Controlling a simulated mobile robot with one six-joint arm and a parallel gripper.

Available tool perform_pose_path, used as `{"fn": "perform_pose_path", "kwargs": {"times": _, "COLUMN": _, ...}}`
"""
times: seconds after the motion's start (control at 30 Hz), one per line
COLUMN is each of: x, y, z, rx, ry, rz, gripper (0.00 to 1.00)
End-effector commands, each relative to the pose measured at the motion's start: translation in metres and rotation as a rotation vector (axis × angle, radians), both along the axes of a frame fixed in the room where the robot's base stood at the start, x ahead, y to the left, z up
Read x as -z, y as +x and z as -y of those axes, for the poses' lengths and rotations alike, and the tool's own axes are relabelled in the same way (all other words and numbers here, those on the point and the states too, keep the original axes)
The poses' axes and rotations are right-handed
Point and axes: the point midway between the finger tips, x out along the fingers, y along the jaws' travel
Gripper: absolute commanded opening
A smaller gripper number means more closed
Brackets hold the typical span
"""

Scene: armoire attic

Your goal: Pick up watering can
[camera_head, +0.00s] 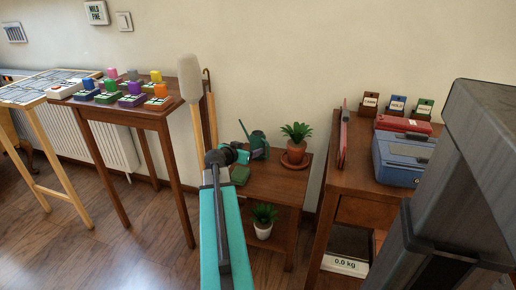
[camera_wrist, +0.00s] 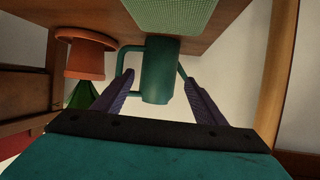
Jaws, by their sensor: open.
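The dark green watering can (camera_head: 259,141) stands on top of the small wooden side table, with its spout pointing up and left. In the wrist view, which is upside down, its green body (camera_wrist: 158,72) lies between my two fingers, and its handle (camera_wrist: 121,62) loops out on the left by one finger. My gripper (camera_head: 240,153) is at the near left side of the can, partly hiding it. In the wrist view my gripper (camera_wrist: 155,78) has its purple fingers apart, open. I cannot tell whether they touch the can.
A potted plant (camera_head: 294,146) in a terracotta pot stands right beside the can. A green block (camera_head: 240,175) lies in front on the table. A second plant (camera_head: 264,221) is on the lower shelf. A tan-headed upright pole (camera_head: 190,80) stands left; a wooden desk (camera_head: 345,190) stands right.

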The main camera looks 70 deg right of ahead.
Motion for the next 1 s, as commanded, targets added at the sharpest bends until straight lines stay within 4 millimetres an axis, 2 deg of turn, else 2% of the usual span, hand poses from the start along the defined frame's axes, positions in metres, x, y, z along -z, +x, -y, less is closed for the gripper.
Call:
{"fn": "perform_pose_path", "kwargs": {"times": 0.53, "x": 0.003, "y": -0.002, "z": 0.007, "rx": 0.001, "ry": 0.0, "rz": 0.001, "gripper": 0.65}}
{"fn": "perform_pose_path", "kwargs": {"times": 1.0, "x": 0.015, "y": -0.008, "z": 0.048, "rx": 0.002, "ry": 0.0, "rz": 0.0, "gripper": 0.65}}
